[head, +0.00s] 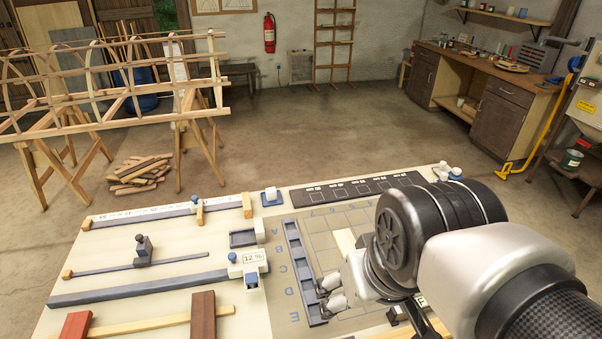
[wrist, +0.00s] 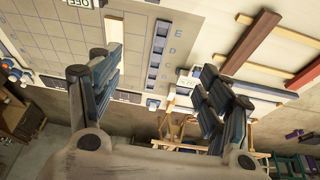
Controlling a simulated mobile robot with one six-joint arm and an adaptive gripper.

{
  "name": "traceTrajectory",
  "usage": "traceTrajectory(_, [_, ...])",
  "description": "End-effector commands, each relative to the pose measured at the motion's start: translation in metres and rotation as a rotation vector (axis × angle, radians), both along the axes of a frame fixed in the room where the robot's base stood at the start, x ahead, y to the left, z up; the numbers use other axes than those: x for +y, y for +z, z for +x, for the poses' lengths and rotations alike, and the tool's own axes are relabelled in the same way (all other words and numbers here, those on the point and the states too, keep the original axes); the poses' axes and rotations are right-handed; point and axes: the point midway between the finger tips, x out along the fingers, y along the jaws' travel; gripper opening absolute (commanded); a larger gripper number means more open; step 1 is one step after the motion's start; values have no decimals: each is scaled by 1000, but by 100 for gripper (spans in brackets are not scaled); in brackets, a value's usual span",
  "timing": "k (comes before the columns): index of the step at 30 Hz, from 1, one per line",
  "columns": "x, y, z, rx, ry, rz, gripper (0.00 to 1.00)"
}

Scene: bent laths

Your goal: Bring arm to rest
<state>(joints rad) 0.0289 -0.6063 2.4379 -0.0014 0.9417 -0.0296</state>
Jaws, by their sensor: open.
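My arm (head: 440,240) reaches in from the right in the head view and hides the right part of the bench top. My gripper (head: 331,293) is over the grey lettered grid board, beside the long slotted rack (head: 293,255). In the wrist view my gripper (wrist: 160,95) has its two fingers wide apart with nothing between them. The rack (wrist: 158,55) and grid board (wrist: 50,35) lie beyond the fingers there. A pale lath (head: 345,243) lies on the grid, partly hidden by my wrist.
The bench (head: 110,260) carries metal rails, a block reading 12 % (head: 253,258), and red (head: 76,325) and brown (head: 203,315) blocks with a pale lath. A dark labelled strip (head: 355,188) lies at the back. Beyond are a lath frame (head: 110,85) on trestles and open floor.

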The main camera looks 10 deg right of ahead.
Motion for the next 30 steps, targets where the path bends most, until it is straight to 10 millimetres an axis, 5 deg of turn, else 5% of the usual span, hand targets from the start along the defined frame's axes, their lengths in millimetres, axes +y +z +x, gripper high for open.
traceTrajectory(6, [6, -12, -32, -39, -1, 10, 71])
traceTrajectory(30, [6, -13, -33, -40, -1, 10, 71])
